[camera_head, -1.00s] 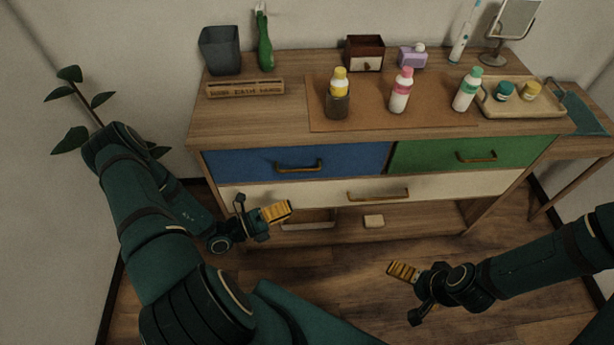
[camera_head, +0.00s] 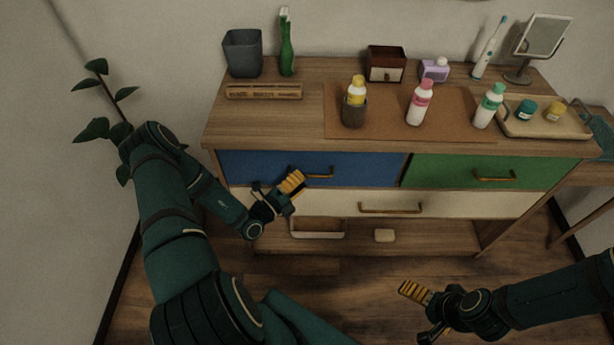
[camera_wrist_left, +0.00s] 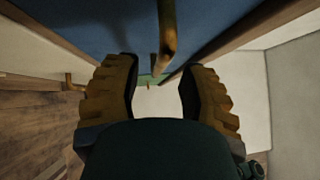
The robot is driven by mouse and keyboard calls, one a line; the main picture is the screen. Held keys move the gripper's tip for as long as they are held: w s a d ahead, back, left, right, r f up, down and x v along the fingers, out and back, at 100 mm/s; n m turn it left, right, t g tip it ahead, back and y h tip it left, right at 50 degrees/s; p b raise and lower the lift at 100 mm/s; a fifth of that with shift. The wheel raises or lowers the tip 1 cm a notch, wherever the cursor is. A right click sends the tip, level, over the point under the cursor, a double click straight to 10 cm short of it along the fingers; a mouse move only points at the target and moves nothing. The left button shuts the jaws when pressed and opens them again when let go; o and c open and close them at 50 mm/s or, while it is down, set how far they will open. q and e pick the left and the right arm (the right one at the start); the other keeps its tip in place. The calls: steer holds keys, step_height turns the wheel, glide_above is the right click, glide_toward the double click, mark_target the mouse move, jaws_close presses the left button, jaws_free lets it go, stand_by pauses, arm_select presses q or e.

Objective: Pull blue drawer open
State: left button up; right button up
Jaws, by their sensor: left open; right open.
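The blue drawer (camera_head: 248,168) is at the upper left of the dresser front and looks shut. Its brass handle (camera_head: 318,174) is partly hidden behind my left gripper (camera_head: 294,186). In the left wrist view, my left gripper (camera_wrist_left: 160,88) is open, and the handle (camera_wrist_left: 166,35) reaches down between its two yellow ribbed fingers from the blue front (camera_wrist_left: 100,25). I cannot tell whether the fingers touch it. My right gripper (camera_head: 414,292) is open and empty, low in front of the dresser at the right.
A green drawer (camera_head: 450,172) sits to the right and a cream drawer (camera_head: 340,203) below. The dresser top (camera_head: 310,110) holds bottles, a grey cup (camera_head: 243,54) and a tray (camera_head: 545,120). A plant (camera_head: 100,125) stands at the left. The floor in front is clear.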

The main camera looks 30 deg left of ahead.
mark_target(307, 175)
arm_select(q)
steer(key=shift+x, duration=1.5)
jaws_close()
